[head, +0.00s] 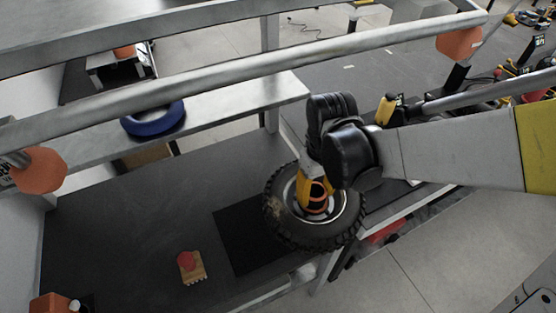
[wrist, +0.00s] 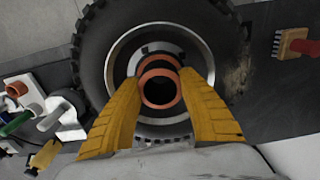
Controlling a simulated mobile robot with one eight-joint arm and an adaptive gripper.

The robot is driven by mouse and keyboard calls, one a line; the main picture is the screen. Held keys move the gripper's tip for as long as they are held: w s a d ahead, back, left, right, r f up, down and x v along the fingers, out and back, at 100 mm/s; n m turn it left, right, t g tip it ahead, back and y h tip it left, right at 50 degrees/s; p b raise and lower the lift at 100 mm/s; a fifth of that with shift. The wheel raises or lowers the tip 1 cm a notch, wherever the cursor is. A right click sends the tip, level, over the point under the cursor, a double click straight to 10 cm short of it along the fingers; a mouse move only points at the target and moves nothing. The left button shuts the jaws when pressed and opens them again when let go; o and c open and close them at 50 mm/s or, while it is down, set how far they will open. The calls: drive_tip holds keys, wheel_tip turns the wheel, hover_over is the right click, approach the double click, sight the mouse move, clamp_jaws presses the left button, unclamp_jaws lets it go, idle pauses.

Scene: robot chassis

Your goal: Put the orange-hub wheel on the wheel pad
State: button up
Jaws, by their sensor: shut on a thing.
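The orange-hub wheel (head: 272,222) is a black knobbly tyre with a pale metal rim and an orange ring at its hub. My gripper (head: 313,190) reaches down into its centre. In the wrist view, the yellow fingers of my gripper (wrist: 160,88) are shut on the orange hub from both sides, with the tyre (wrist: 95,60) behind. The wheel pad (head: 238,235), a black square on the dark grey table, shows left of the wheel. The wheel overlaps its right part and hides it. I cannot tell the wheel's height above the table.
A wooden brush with a red knob (head: 188,262) lies left of the pad. A blue ring (head: 153,118) lies on the metal shelf behind. A metal rail (head: 230,72) crosses above the table. The table's left part is clear. Tools and parts (wrist: 45,115) show beyond the wheel.

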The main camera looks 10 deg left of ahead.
sight(269, 195)
drive_tip(key=a+f+b, duration=0.1)
drive_tip(key=a+f, duration=0.1)
drive_tip(key=a, duration=0.2)
drive_tip(key=a+f+b, duration=0.2)
drive_tip(key=a, duration=0.1)
drive_tip(key=a+f+b, duration=0.1)
drive_tip(key=a+f, duration=0.2)
drive_tip(key=a, duration=0.1)
drive_tip(key=shift+w+a, duration=0.3)
drive_tip(key=shift+f+b, duration=1.15)
drive_tip(key=shift+f, duration=0.75)
drive_tip(key=shift+f, duration=0.1)
drive_tip(key=o, duration=1.4)
drive_tip(key=shift+c, duration=0.2)
